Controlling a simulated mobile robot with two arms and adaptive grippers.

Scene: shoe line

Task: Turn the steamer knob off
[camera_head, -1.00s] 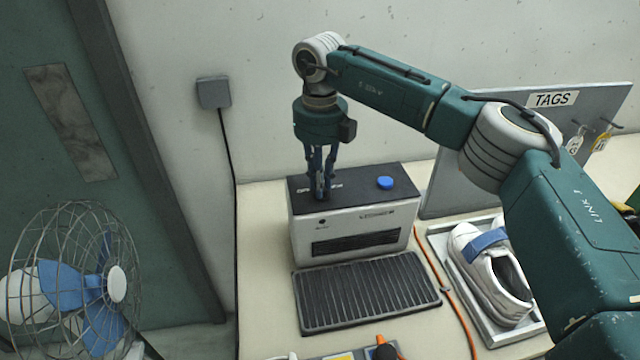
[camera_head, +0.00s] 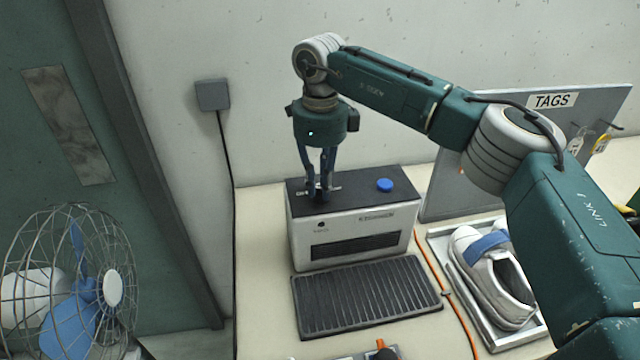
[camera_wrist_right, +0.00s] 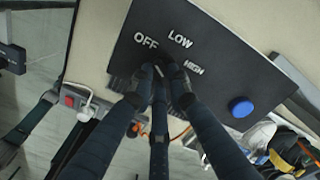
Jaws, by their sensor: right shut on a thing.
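The steamer (camera_head: 360,220) is a white box with a black top, on the table against the wall. The wrist view shows its top panel (camera_wrist_right: 215,75) printed OFF, LOW and HIGH. My right gripper (camera_head: 320,194) points straight down at the left part of this top. In the wrist view its fingers (camera_wrist_right: 153,75) are closed together just below the OFF label, shut on the knob. The fingers hide the knob, so I cannot tell where it points. My left gripper is in neither view.
A blue button (camera_head: 385,185) sits right of the gripper on the steamer top. A black ribbed mat (camera_head: 368,297) lies in front. A white shoe (camera_head: 497,277) rests in a tray (camera_head: 432,240) at right. A wire-caged fan (camera_head: 75,285) stands at left.

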